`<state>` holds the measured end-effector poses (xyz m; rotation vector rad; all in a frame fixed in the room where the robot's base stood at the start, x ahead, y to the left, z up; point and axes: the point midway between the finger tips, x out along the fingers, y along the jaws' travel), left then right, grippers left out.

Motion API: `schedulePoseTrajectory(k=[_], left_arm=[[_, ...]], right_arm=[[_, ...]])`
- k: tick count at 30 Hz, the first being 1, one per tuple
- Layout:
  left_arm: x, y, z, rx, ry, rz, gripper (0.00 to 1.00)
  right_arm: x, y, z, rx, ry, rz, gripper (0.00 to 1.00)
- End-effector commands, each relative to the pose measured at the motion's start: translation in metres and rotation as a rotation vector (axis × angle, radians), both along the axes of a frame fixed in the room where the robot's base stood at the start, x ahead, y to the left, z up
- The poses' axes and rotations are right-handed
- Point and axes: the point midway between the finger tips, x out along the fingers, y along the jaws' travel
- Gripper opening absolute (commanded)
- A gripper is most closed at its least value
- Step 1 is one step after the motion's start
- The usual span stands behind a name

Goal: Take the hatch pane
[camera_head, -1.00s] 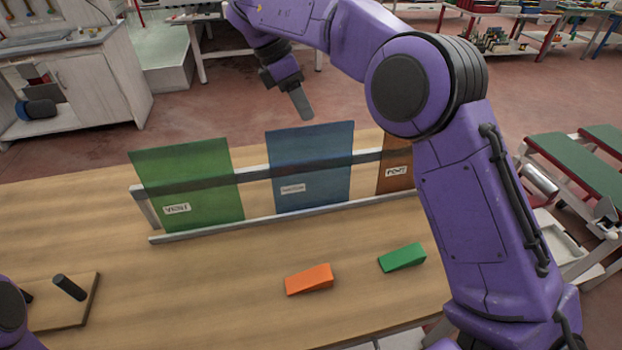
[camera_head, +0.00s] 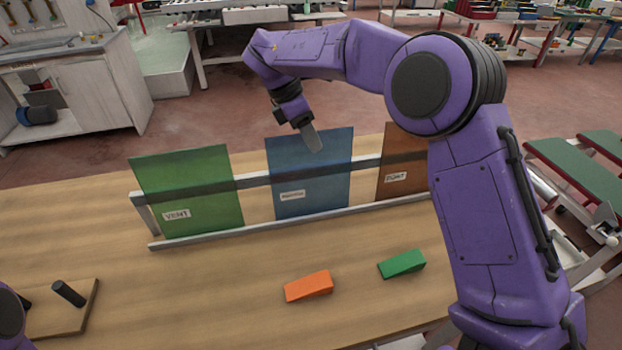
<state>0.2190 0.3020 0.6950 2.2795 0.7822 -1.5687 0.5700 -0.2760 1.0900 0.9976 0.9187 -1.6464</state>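A translucent blue pane (camera_head: 308,178) stands upright in the middle of a rack. Its small white label is too blurred to read surely; it is the pane between the green one marked VENT (camera_head: 187,190) and a brown one (camera_head: 403,155). My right gripper (camera_head: 313,140) points down at the blue pane's top edge, its tip overlapping the pane in the picture. I cannot tell whether it touches. Only one flat finger face shows, so its opening is unclear. My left gripper is out of view; a purple part of my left arm shows at the lower left edge.
The metal rack (camera_head: 215,234) runs across the wooden table (camera_head: 200,290). An orange wedge (camera_head: 309,286) and a green wedge (camera_head: 402,264) lie in front of it. A wooden board (camera_head: 60,312) with dark pegs is at the lower left. My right arm covers part of the brown pane.

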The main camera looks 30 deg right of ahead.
Motion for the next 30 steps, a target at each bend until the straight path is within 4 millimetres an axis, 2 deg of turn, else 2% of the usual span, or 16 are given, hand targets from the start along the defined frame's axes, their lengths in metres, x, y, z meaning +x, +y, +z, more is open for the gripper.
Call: schedulePoseTrajectory(k=[17, 18, 21, 30], left_arm=[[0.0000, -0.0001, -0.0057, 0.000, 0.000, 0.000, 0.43], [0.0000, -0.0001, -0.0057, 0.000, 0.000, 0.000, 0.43], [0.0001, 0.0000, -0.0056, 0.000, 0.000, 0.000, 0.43], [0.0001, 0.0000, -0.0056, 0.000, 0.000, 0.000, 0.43]], right_arm=[[0.0000, 0.0004, -0.0033, 0.001, 0.001, 0.000, 0.35], [0.0000, 0.0004, -0.0033, 0.001, 0.001, 0.000, 0.32], [0.0000, 0.0003, -0.0033, 0.001, 0.001, 0.000, 0.00], [0.0002, 0.0001, -0.0032, 0.000, 0.000, 0.000, 0.00]])
